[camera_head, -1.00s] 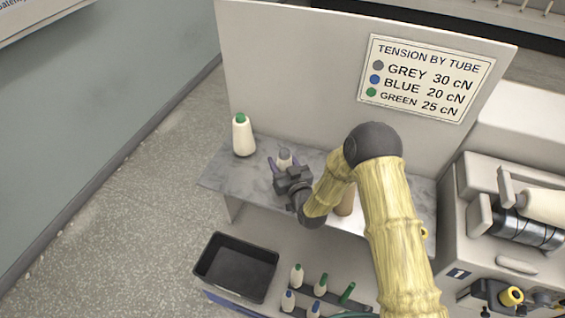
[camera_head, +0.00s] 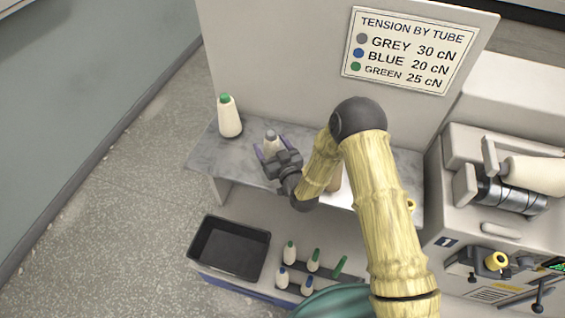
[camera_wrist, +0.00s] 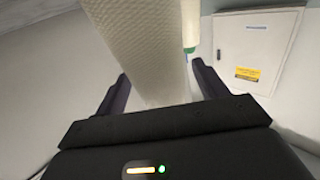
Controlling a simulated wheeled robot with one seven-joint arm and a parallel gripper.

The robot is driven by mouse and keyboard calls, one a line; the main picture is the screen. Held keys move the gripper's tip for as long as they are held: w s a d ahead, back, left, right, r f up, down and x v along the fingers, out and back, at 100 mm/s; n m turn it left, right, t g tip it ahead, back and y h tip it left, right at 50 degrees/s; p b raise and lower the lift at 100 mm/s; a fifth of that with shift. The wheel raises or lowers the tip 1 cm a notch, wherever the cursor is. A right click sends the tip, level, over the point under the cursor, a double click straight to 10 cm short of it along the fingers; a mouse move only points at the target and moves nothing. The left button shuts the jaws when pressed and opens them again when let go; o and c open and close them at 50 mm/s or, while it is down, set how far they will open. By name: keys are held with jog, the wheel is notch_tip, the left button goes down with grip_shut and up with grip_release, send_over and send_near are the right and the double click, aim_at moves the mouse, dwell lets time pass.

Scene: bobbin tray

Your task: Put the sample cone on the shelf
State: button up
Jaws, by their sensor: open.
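My gripper (camera_head: 271,149) is open, with one purple finger on each side of this cone. In the wrist view a large pale textured cone (camera_wrist: 145,45) fills the space between the open fingers (camera_wrist: 160,88); I cannot tell whether they touch it. Another pale cone with a green tip (camera_head: 230,119) stands on the shelf to the left, apart from the gripper. Nothing visible labels either cone as the sample.
A tan object (camera_head: 336,180) on the shelf is partly hidden behind my arm. A tension sign (camera_head: 409,50) is on the back panel. Below are a black bin (camera_head: 207,250) and several small cones (camera_head: 313,260). A machine (camera_head: 440,215) stands at the right.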

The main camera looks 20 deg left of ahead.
jog(key=b+v, duration=0.2)
jog(key=v, duration=0.8)
jog(key=shift+s+d+b, duration=0.15)
jog(key=shift+s+b, duration=0.1)
jog(key=shift+b, duration=0.05)
jog(key=shift+w, duration=0.15)
